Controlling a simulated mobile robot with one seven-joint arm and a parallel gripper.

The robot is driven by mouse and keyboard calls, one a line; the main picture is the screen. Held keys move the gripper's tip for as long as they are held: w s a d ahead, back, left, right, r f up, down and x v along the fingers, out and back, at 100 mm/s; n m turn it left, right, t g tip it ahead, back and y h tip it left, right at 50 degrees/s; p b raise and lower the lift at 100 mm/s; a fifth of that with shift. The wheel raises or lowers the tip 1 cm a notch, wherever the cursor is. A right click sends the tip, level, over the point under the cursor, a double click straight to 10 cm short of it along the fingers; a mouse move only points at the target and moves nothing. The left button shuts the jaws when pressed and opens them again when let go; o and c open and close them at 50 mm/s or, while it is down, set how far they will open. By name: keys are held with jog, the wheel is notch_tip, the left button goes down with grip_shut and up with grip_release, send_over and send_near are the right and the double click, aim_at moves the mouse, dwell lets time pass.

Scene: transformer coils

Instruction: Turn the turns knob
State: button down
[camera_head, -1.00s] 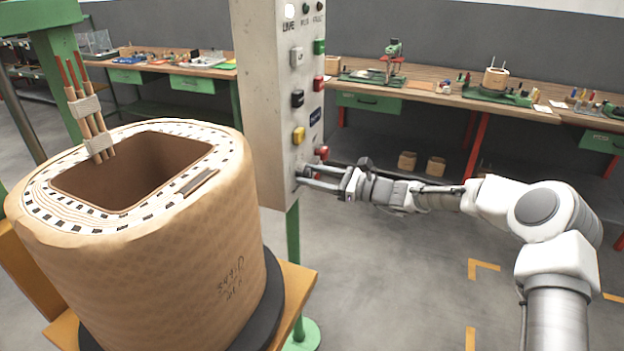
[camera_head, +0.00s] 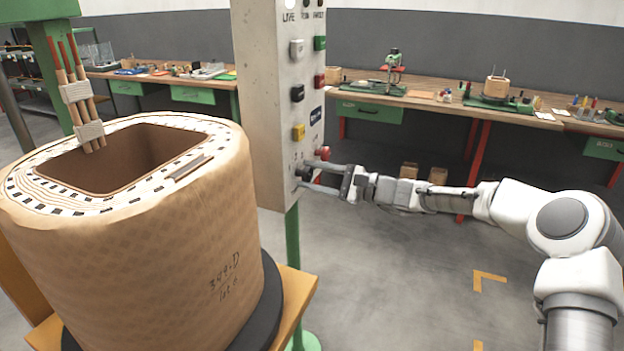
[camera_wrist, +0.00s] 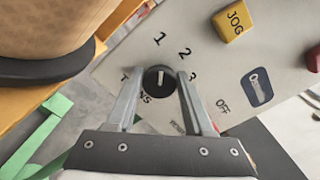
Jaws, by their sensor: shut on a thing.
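The turns knob (camera_wrist: 159,81) is a small round black knob with a white pointer line, on the pale control panel (camera_wrist: 125,65). In the wrist view the pointer stands nearly upright, roughly toward the printed 1; the 2 and 3 are to its right. My gripper (camera_wrist: 158,78) has one finger on each side of the knob and is shut on it. In the head view my gripper (camera_head: 304,175) reaches the lower part of the panel (camera_head: 267,120) from the right.
A red button (camera_head: 323,153) sits just above my fingers. Yellow (camera_head: 298,132), black and white buttons are higher on the panel. A large tan coil (camera_head: 190,250) stands close on the left. Workbenches (camera_head: 425,96) line the back; the floor on the right is clear.

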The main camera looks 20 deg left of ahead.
dwell(0.4)
jog(key=shift+c, duration=1.4)
grip_release()
jog(key=shift+d, duration=0.1)
jog(key=s+d+p, duration=0.1)
jog(key=d+p, duration=0.2)
jog(key=d, duration=1.4)
jog(key=shift+s+d, duration=0.15)
jog(key=shift+s, duration=0.05)
